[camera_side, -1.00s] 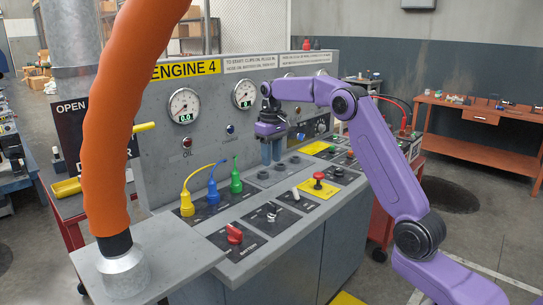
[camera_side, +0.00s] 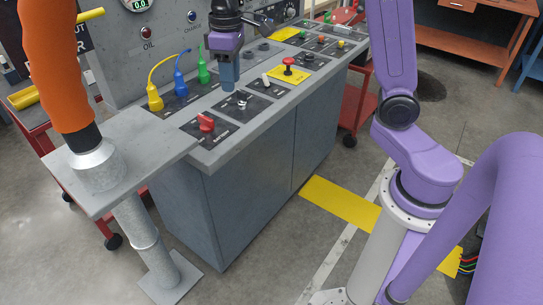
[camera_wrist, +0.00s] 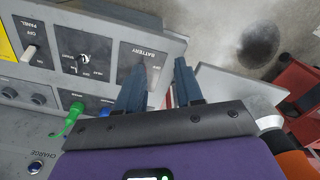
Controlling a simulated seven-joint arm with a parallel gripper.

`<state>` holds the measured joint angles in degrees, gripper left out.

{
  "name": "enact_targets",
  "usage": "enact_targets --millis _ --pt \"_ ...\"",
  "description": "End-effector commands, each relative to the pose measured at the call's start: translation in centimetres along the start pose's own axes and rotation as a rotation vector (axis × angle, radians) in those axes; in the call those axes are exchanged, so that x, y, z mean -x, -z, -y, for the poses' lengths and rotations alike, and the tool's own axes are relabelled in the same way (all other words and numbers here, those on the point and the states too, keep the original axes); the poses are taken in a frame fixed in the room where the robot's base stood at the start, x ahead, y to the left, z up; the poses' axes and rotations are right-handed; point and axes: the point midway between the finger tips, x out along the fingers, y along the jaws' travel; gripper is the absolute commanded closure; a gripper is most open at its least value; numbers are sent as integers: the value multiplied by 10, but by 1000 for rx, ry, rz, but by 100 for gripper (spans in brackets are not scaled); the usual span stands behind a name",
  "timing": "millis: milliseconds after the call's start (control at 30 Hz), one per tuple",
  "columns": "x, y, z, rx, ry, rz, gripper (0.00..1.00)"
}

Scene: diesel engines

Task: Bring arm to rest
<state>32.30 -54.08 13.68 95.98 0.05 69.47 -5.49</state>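My gripper (camera_side: 229,86) is purple with blue-grey fingers. In the side view it hangs point down above the console top, near the black key-switch plate (camera_side: 242,103). In the wrist view the two fingers of my gripper (camera_wrist: 160,66) stand apart with a gap between them, and I see nothing held. A red rotary knob (camera_side: 206,122) sits on the console's front corner. Its battery plate (camera_wrist: 150,52) shows partly behind a finger in the wrist view. My arm is bent, with its base at the right.
Yellow, blue and green (camera_side: 204,74) plugs stand upright at the console's back left. A red mushroom button (camera_side: 288,64) is on a yellow plate to the right. Floor in front is mostly clear.

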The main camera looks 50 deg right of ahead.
Motion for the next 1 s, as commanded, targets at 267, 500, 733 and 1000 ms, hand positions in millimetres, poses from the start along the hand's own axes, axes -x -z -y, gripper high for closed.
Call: enact_targets --millis 267,500,733,1000 --pt "-11 -78 73 218 4 -6 64" --pt "-28 -158 110 402 9 -11 64" --pt "-47 -227 122 553 14 -14 64" --pt "-58 -257 122 622 16 -15 64"
